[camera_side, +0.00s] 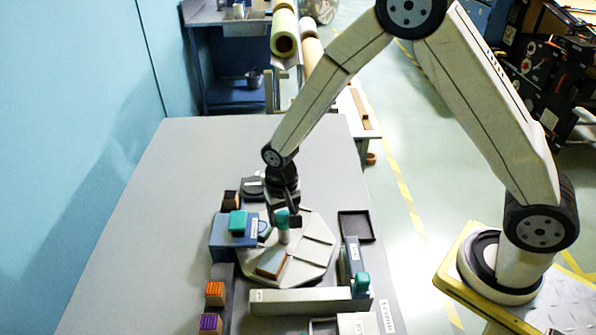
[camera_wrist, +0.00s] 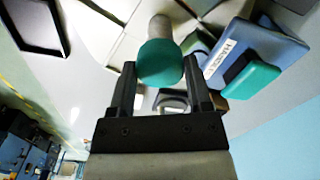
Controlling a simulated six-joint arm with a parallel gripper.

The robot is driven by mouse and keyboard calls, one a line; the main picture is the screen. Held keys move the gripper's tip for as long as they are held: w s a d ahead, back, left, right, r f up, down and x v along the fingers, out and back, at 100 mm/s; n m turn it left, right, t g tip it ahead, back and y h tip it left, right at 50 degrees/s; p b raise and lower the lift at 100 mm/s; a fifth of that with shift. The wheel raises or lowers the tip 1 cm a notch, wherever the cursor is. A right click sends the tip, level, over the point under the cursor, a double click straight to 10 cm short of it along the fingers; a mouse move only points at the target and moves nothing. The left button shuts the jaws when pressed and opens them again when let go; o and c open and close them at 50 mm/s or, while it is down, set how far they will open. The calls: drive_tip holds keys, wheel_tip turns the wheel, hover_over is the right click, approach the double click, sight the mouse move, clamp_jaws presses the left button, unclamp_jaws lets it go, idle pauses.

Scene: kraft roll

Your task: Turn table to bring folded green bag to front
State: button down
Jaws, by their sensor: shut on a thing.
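The turntable (camera_side: 318,262) is a pale grey, many-sided disc with raised dividers, lying on the grey table. An upright pale post with a teal knob (camera_side: 282,216) stands on it; the knob also shows in the wrist view (camera_wrist: 160,62). My gripper (camera_side: 286,208) is shut on the teal knob from above, with one finger on each side in the wrist view (camera_wrist: 158,82). A tan folded piece (camera_side: 271,263) lies on the turntable's front-left part. I cannot make out a folded green bag on the disc; my gripper and wrist hide part of its far side.
A blue box (camera_side: 228,234) with a teal block (camera_side: 238,222) stands close at the left. A dark tray (camera_side: 355,226) lies right of the disc. A pale bar (camera_side: 300,301) crosses in front. Orange (camera_side: 214,290) and purple (camera_side: 209,322) blocks sit front left. The table's far left is clear.

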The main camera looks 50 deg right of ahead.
drive_tip(key=shift+m, duration=6.7)
unclamp_jaws()
drive_tip(key=shift+r, duration=0.1)
drive_tip(key=shift+r, duration=3.85)
drive_tip(key=shift+d, duration=0.1)
